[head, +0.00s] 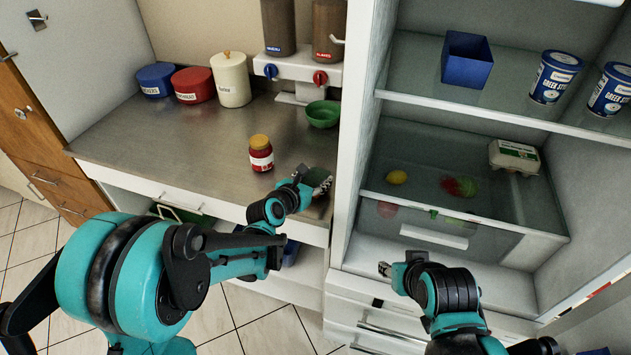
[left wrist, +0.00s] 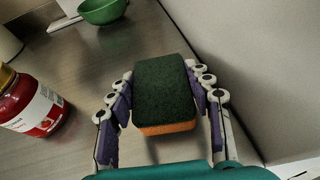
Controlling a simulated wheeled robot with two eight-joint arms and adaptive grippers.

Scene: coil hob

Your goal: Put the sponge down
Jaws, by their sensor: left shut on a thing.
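The sponge (left wrist: 165,95) shows in the left wrist view, with a dark green scouring side up and an orange body below. My left gripper (left wrist: 165,100) is shut on it, with fingers along both sides. In the head view my left gripper (head: 308,186) is over the front right part of the steel counter (head: 210,140), by the fridge wall. The sponge is mostly hidden there; I cannot tell whether it touches the counter. My right gripper (head: 385,269) is in front of the fridge drawers; its finger opening is too small to judge.
A red jar (head: 261,155) stands on the counter left of my left gripper. A green bowl (head: 323,113) is behind it, under the dispensers (head: 297,70). Canisters (head: 231,80) stand at the back left. The open fridge (head: 475,130) is at right. The counter's left middle is clear.

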